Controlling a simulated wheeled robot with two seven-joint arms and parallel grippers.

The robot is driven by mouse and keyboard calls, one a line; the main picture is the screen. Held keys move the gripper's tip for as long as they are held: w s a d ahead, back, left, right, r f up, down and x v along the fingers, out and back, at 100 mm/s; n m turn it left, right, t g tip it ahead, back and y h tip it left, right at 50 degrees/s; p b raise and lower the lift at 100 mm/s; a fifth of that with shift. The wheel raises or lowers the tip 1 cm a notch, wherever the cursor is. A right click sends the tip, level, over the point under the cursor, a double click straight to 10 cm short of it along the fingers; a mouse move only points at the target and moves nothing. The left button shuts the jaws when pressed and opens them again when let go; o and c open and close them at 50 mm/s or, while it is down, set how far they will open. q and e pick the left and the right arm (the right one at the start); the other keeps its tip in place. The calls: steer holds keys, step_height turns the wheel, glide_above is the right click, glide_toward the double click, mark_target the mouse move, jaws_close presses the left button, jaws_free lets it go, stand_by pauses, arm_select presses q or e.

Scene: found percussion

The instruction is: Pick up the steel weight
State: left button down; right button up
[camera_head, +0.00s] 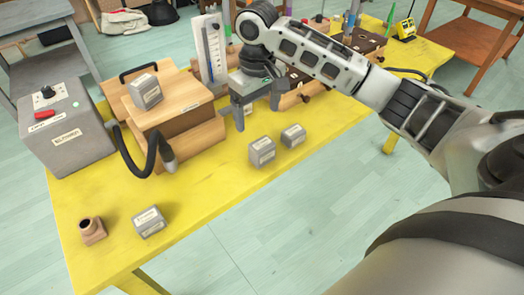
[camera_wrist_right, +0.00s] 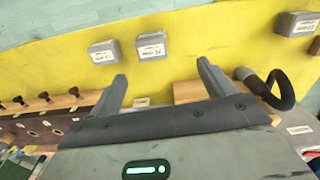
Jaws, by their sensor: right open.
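Several grey block-shaped weights with white labels are in view; I cannot read which one is the steel weight. Two stand close together on the yellow table, a nearer one (camera_head: 262,150) and a farther one (camera_head: 293,135). A third (camera_head: 149,221) lies at the table's near left, and a fourth (camera_head: 145,90) sits on a wooden box. The wrist view shows the pair, one (camera_wrist_right: 152,46) beside the other (camera_wrist_right: 104,51), and another weight (camera_wrist_right: 295,22) to the right. My right gripper (camera_head: 257,113) is open and empty, behind the pair; its fingers also show in the wrist view (camera_wrist_right: 163,76). My left gripper is not in view.
A grey box with a red switch (camera_head: 75,130) stands at the left. A black hose (camera_head: 150,150) hangs by the wooden box (camera_head: 180,105). A brown fitting (camera_head: 92,230) is at the near left. A white panel (camera_head: 210,50) stands behind. The yellow table (camera_head: 210,185) is clear at its front middle.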

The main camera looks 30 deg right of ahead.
mark_target(262, 143)
steer(key=shift+m, duration=0.3)
steer(key=f, duration=0.4)
steer(key=d+f, duration=0.1)
steer(key=f, duration=0.4)
steer(key=w+f, duration=0.1)
steer(key=f, duration=0.3)
steer(key=shift+d+f, duration=0.3)
steer(key=shift+d, duration=0.1)
steer(key=shift+r, duration=0.1)
steer(key=c, duration=1.5)
